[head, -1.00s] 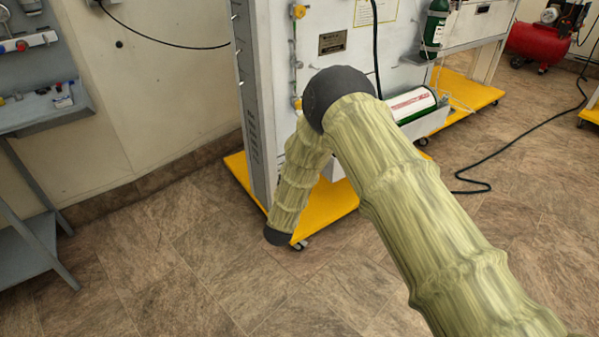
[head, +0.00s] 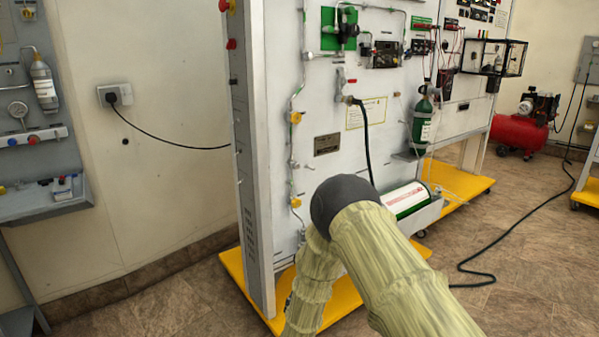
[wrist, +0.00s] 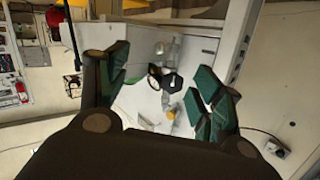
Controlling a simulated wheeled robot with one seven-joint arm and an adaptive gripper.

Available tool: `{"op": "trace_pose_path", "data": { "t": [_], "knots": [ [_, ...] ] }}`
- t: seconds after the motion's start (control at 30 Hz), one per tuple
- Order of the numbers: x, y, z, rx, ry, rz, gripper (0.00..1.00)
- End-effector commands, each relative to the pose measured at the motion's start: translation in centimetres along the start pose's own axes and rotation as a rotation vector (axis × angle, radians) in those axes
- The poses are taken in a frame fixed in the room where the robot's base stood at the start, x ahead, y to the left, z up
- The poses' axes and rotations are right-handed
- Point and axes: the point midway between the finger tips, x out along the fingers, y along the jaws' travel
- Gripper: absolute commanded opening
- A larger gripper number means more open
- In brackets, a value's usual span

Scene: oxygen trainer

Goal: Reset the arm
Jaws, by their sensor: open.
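My arm (head: 395,262), in a pale green ribbed cover with a dark elbow (head: 345,203), reaches up from the bottom of the head view and bends down in front of the trainer panel. My gripper is out of sight in the head view. In the wrist view my gripper (wrist: 160,88) is open, its two dark green padded fingers apart with nothing held between them. Beyond the fingers the white trainer panel (wrist: 135,105) shows, with a dark round fitting and an orange knob (wrist: 171,114). The wrist picture looks turned on its side.
The trainer panel (head: 290,100) stands on a yellow wheeled base (head: 345,300). A green-and-white cylinder (head: 405,198) lies beside my elbow. A black cable (head: 480,268) crosses the floor at right. A grey bench (head: 45,205) stands at left; floor between is free. A red compressor (head: 520,130) is far back.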

Motion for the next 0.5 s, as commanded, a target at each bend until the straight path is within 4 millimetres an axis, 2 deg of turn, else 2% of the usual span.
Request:
{"op": "trace_pose_path", "data": {
  "t": [0.03,0.2,0.37,0.5],
  "knots": [
    [-1.1,2.4,1.8,-0.027,-0.069,0.002,0.66],
    [-5.7,9.2,7.4,-0.102,-0.303,-0.003,0.66],
    [-11.4,15.2,11.6,-0.157,-0.519,0.0,0.66],
    [-17.3,20.0,14.3,-0.193,-0.706,0.006,0.66]
  ]
}}
